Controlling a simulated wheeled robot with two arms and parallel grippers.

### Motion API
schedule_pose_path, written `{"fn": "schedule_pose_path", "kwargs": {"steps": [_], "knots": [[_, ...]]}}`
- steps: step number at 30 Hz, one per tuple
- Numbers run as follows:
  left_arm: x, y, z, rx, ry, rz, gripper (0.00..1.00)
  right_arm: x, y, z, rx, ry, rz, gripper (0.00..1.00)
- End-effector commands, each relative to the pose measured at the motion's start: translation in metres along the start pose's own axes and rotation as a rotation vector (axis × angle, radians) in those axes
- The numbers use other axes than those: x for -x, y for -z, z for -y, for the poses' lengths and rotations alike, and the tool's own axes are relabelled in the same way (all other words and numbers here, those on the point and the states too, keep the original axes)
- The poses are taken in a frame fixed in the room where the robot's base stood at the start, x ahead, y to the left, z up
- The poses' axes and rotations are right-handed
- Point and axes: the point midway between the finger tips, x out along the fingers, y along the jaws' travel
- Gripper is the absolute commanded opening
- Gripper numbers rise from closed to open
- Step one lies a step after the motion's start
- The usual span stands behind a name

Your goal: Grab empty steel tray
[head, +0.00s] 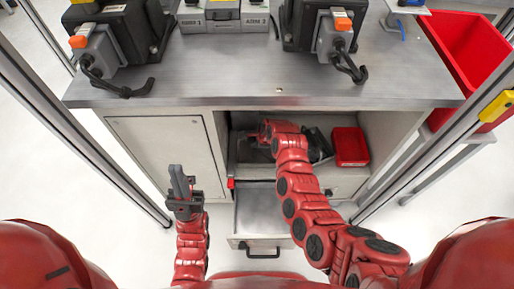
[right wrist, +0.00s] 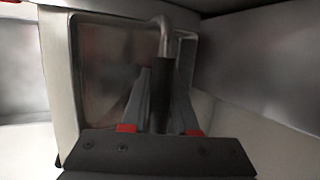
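A steel tray (right wrist: 105,75) stands in front of my right gripper in the right wrist view. Its bent steel handle with a black grip (right wrist: 163,85) comes toward the camera. My right gripper (right wrist: 163,95) has a finger on each side of the black grip; I cannot tell whether they press on it. In the head view my right arm reaches into the cabinet's open shelf, and the right fingertips are hidden.
The cabinet's steel top (head: 270,80) overhangs the shelf and carries dark machines. A red bin (head: 350,146) sits at the shelf's right. An open drawer (head: 262,212) juts out below. A closed door (head: 168,150) is at left. Metal posts flank the cabinet.

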Motion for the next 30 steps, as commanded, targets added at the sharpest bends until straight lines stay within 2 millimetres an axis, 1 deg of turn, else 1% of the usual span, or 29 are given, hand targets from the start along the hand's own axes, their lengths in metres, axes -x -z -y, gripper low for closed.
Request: {"fn": "schedule_pose_path", "kwargs": {"steps": [1,3,4,30], "knots": [[0.0,0.0,0.0,0.0,0.0,0.0,0.0,0.0,-0.0001,-0.0001,0.0,0.0,0.0,0.17],[0.0,0.0001,0.0,0.0,0.0,0.0,0.0,0.0,0.0,0.0,0.0,0.0,0.0,0.04],[0.0,0.0,0.0,0.0,0.0,0.0,0.0,0.0,0.0,0.0,0.0,0.0,0.0,0.0],[0.0,0.0,0.0,0.0,0.0,0.0,0.0,0.0001,-0.0002,0.0,0.0,0.0,0.0,0.0]]}}
